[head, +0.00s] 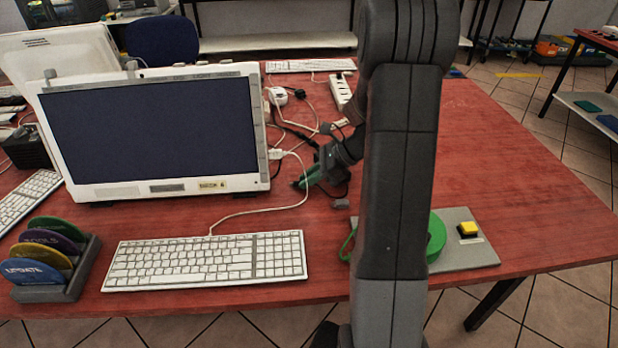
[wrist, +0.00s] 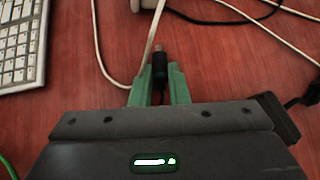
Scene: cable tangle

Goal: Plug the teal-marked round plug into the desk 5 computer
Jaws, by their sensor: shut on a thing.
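My gripper (head: 309,178) is low over the red desk, just right of the white all-in-one computer (head: 264,160). In the wrist view its green fingers (wrist: 158,88) are shut on a dark plug (wrist: 159,66), whose narrow tip points away from my gripper. No teal mark shows on this plug, and its round shape cannot be made out. A pale cable (wrist: 152,40) runs close by the tip; I cannot tell whether they touch. The computer's lower label (head: 213,185) is too small to read surely. A white connector (head: 276,154) sits at its right edge.
Cables tangle behind my gripper near a white power strip (head: 340,91) and a white adapter (head: 278,96). A keyboard (head: 205,262) lies in front, a disc rack (head: 80,275) at left. A grey plate (head: 480,250) with a yellow button stands right.

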